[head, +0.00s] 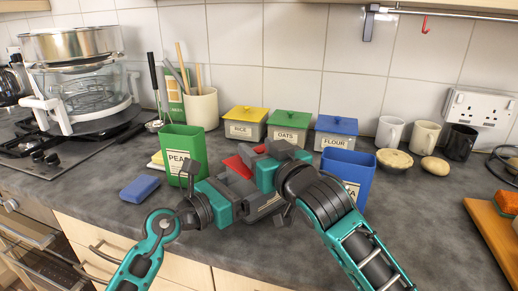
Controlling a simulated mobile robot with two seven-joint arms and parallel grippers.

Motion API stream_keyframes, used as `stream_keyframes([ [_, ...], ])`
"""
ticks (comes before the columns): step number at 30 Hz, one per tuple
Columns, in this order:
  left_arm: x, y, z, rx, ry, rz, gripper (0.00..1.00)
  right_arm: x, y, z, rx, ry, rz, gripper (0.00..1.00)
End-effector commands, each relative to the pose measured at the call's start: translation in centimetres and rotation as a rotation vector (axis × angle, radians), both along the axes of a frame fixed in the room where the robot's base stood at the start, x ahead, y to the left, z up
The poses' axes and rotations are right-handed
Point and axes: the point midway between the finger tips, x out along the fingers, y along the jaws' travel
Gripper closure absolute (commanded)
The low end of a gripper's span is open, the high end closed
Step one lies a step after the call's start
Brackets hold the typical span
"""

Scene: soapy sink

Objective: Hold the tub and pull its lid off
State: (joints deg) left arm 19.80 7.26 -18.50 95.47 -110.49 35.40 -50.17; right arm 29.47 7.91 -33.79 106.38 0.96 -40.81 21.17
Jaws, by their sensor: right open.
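A red piece (246,155) shows between my grippers at the middle of the counter. It may be part of the tub or its lid; most of it is hidden behind my grippers, so I cannot tell which. My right gripper (243,163) is open and reaches left over the red piece. I cannot tell whether it touches it. My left gripper (263,205) reaches in from the left, lower and nearer to me. Its fingers lie close to the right gripper, and I cannot see whether they hold anything.
A green PEA-labelled container (183,147) stands left, a blue container (349,168) right. Behind are lidded boxes labelled RICE (242,129), OATS (287,134) and FLOUR (335,140). A blue sponge (140,188) lies front left.

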Motion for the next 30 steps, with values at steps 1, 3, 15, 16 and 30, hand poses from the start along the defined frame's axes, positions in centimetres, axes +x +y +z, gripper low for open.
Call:
stream_keyframes([
  [1, 0.01, 0.02, -0.04, 0.001, 0.001, 0.001, 0.68, 0.27, 0.15, -0.02, 0.0, 0.0, 0.0, 0.48],
  [3, 0.02, 0.03, -0.04, 0.001, 0.001, 0.001, 0.68, 0.49, 0.25, -0.05, 0.0, 0.001, 0.0, 0.48],
  [15, 0.02, 0.03, -0.04, 0.001, 0.001, 0.001, 0.68, 0.6, 0.29, -0.06, 0.0, 0.001, 0.0, 0.58],
  [16, 0.02, 0.03, -0.04, 0.001, 0.001, 0.001, 0.68, 0.59, 0.3, -0.06, 0.0, 0.001, 0.0, 0.61],
  [30, 0.01, 0.03, -0.05, 0.001, 0.001, 0.001, 0.68, 0.59, 0.26, -0.07, 0.0, 0.001, -0.001, 1.0],
])
